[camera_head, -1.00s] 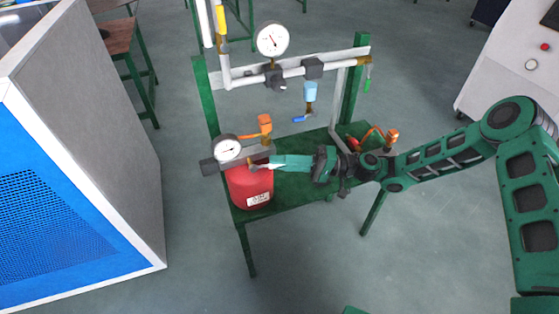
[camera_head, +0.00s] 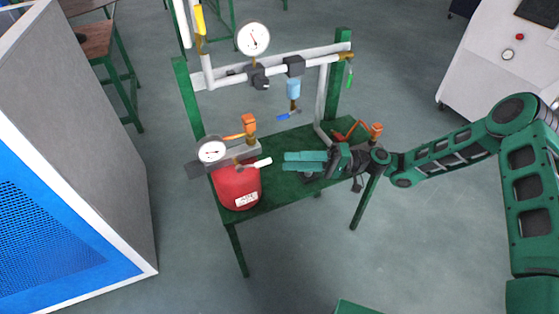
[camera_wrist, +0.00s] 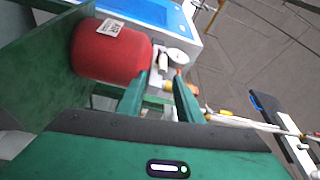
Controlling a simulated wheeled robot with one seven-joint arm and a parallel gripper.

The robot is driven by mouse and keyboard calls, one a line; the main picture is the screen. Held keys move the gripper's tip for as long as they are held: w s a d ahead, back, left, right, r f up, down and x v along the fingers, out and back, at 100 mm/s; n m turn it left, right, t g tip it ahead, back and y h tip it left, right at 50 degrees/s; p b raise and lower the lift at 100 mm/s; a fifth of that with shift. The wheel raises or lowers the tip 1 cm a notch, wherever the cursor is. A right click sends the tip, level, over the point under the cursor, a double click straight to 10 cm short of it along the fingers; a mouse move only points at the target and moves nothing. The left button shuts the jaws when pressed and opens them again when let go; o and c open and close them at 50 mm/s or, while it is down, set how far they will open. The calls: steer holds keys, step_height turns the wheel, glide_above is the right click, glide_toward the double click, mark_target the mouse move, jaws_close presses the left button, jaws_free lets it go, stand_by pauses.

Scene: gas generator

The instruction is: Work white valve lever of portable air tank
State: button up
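The red portable air tank (camera_head: 238,187) stands on the green table's left end, with a round gauge (camera_head: 211,151) and an orange-handled valve (camera_head: 249,124) on its top block. Its white valve lever (camera_head: 256,163) sticks out to the right above the tank. My gripper (camera_head: 286,161) is to the right of the lever, apart from it, with its fingers pointing left. In the wrist view the two green fingers (camera_wrist: 157,98) stand apart with a gap between them and nothing held. The red tank (camera_wrist: 110,52) shows beyond them, and the white lever (camera_wrist: 163,61) lies ahead near the gap.
White pipework with a gauge (camera_head: 253,39) and a blue-handled valve (camera_head: 289,115) rises behind the table (camera_head: 285,192). Another orange valve (camera_head: 375,130) is at the table's right. A blue and grey cabinet (camera_head: 110,130) stands at left. Open floor lies in front.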

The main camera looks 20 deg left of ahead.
steer(key=shift+v, duration=1.45)
